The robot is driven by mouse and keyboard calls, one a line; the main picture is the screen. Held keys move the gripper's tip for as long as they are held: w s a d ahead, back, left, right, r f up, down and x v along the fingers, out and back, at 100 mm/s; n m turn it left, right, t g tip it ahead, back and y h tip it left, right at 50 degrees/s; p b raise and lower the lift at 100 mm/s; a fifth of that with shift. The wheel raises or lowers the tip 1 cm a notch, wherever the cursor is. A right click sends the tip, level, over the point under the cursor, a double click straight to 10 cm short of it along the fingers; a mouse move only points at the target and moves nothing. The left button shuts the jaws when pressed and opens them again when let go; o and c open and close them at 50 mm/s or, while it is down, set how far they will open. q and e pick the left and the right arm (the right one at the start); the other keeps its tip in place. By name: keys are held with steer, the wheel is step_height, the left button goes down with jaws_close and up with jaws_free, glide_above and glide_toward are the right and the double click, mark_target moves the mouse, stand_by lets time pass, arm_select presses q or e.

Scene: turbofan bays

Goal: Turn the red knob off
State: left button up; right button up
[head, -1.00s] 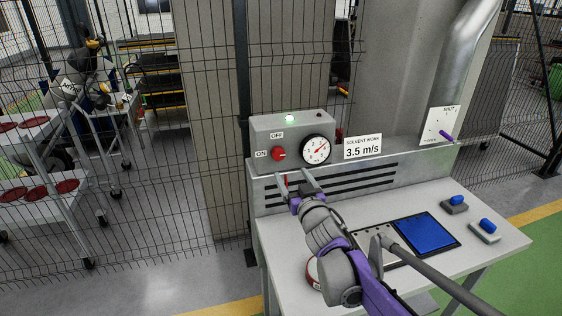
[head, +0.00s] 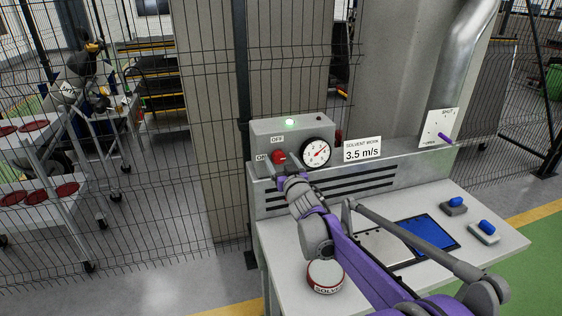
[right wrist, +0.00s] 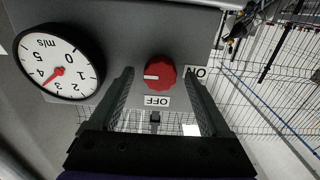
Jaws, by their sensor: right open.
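The red knob (head: 278,155) is on the front of a grey control box (head: 300,128), with an OFF label above it and an ON label to its left. My right gripper (head: 273,162) is in front of it, partly covering the knob and the ON label. In the right wrist view, which is upside down, the red knob (right wrist: 161,71) lies between the two open fingers (right wrist: 159,75), with a gap on each side. Its white mark points left, away from the ON label (right wrist: 196,71). My left gripper is not in view.
A round gauge (head: 316,152) is just right of the knob, its needle between 3 and 4. The bench below holds a round labelled tin (head: 325,276), a blue pad (head: 429,232) and two blue-topped blocks.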

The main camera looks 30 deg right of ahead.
jaws_close()
steer(key=shift+n, duration=0.3)
steer(key=n+p, duration=0.1)
steer(key=n, duration=0.3)
steer(key=n+p, duration=0.1)
steer(key=n, duration=0.4)
steer(key=n+p, duration=0.2)
steer(key=n, duration=0.2)
steer(key=shift+a, duration=0.1)
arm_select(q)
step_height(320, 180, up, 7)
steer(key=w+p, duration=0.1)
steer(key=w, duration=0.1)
arm_select(e)
steer(key=shift+n, duration=2.2)
arm_select(q)
steer(key=shift+p, duration=0.3)
arm_select(e)
steer(key=shift+f, duration=0.1)
